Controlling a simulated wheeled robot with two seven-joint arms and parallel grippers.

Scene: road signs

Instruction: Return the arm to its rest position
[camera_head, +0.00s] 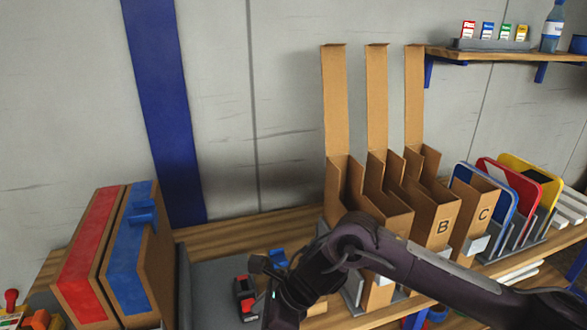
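My dark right arm (405,262) comes in from the lower right and bends at a joint in front of the cardboard bins. Its far part runs down and left past the bottom edge of the picture, so my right gripper does not show. My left arm and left gripper do not show either.
Cardboard bins (437,213), some lettered, stand on the wooden table (225,232), partly behind my arm. Blue, red and yellow signs (524,180) stand at the right. Red-striped (88,250) and blue-striped (130,262) boxes stand left. A small black-red object (245,297) lies beside my arm.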

